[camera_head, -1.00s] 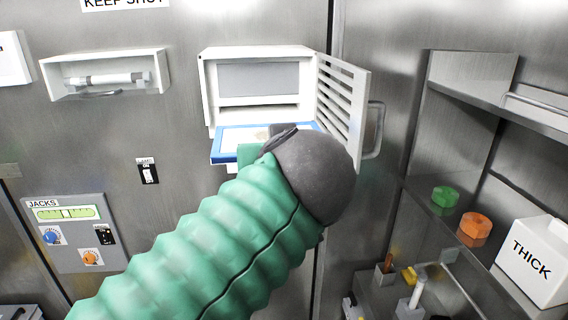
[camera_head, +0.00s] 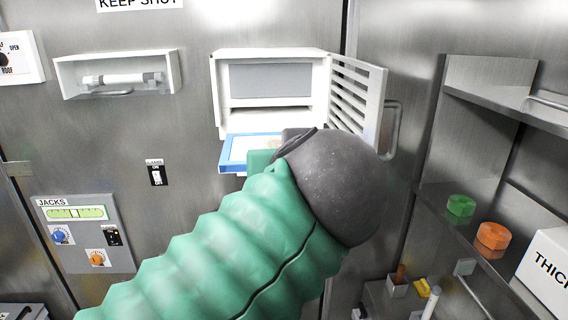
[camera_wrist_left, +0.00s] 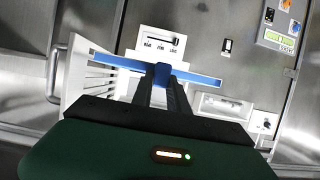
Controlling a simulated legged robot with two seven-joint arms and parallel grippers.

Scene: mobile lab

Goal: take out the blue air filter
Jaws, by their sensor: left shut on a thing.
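The blue air filter (camera_head: 230,157) is a flat panel with a blue frame and a pale middle. It lies roughly level at the lower front of the open white filter box (camera_head: 220,100), sticking out toward me. My arm and gripper hide its right part, and I cannot tell whether its far edge is inside the box. In the left wrist view the filter (camera_wrist_left: 115,62) shows as a long blue bar with a central tab. My left gripper (camera_wrist_left: 163,84) is shut on that tab. Its fingertips are hidden in the head view. My right gripper is not in view.
The box's louvred door (camera_head: 358,100) stands open on the right, close to my gripper. A wall handle (camera_head: 392,130) is just beyond it. A shelf at right holds a green piece (camera_head: 460,205), an orange piece (camera_head: 492,237) and a white container (camera_head: 548,268). The wall at left has panels.

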